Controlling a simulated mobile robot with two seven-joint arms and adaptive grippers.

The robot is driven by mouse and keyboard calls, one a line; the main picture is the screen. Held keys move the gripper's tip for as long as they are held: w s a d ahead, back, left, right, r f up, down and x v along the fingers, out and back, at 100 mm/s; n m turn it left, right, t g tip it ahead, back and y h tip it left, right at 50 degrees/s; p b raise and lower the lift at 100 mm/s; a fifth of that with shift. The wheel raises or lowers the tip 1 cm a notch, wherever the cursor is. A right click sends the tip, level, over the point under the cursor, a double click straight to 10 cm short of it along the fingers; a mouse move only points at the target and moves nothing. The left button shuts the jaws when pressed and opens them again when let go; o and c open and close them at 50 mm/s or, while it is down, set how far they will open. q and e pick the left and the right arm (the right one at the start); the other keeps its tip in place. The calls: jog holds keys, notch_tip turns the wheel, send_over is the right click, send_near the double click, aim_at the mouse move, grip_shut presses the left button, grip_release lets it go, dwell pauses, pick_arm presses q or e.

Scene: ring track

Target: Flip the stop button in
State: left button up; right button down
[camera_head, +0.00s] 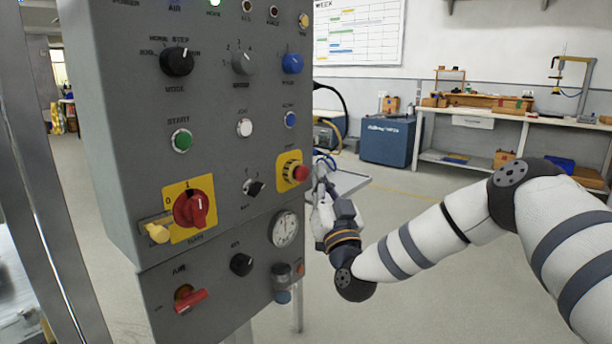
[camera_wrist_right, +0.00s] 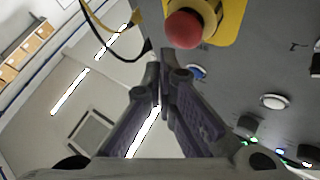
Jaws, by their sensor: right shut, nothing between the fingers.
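The stop button is a red mushroom knob (camera_head: 301,173) on a yellow square plate at the right edge of the grey control panel (camera_head: 215,110). In the right wrist view the red knob (camera_wrist_right: 184,29) shows at the top, just beyond the fingertips and slightly right of them. My right gripper (camera_head: 322,165) is beside the panel's right edge, close to the knob, and partly hidden in the head view. In the right wrist view its fingers (camera_wrist_right: 161,72) are together with nothing between them. A gap shows between fingertips and knob. My left gripper is not in view.
The panel also carries a green start button (camera_head: 181,140), a red rotary switch (camera_head: 191,209) on a yellow plate, a red lever (camera_head: 190,300), a gauge (camera_head: 285,229) and several knobs. A blue cabinet (camera_head: 388,140) and a workbench (camera_head: 480,112) stand behind. Floor right of the panel is clear.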

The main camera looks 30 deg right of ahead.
jog(key=shift+w, duration=0.1)
dwell(0.5)
jog(key=shift+w+a, duration=0.15)
jog(key=shift+w, duration=0.15)
jog(key=shift+w+a+b, duration=0.25)
jog(key=shift+w+b, duration=0.05)
jog(key=shift+w, duration=0.2)
dwell(0.6)
jog(key=shift+s, duration=0.1)
jog(key=shift+s+d+p, duration=0.4)
jog(key=shift+s+p, duration=0.15)
jog(key=shift+s, duration=0.25)
